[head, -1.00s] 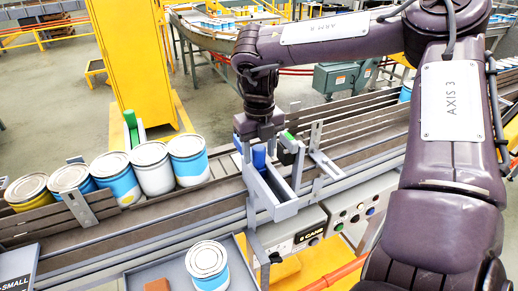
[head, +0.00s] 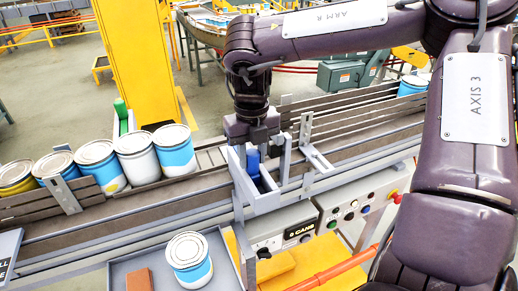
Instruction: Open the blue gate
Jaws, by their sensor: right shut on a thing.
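The blue gate's visible part is a small blue upright piece (head: 252,160) inside a grey bracket frame (head: 264,203) mounted over the conveyor. My right gripper (head: 252,143) points down from above and is shut on the blue piece. The gripper body hides its top and the exact contact. How far the gate stands open cannot be told. My left gripper is not in view.
A row of several cans (head: 135,155) stands on the conveyor left of the bracket. Another can (head: 188,258) and a red-brown block (head: 139,280) are in a grey tray in front. A control panel (head: 352,212) with buttons is right. A yellow column (head: 135,60) rises behind.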

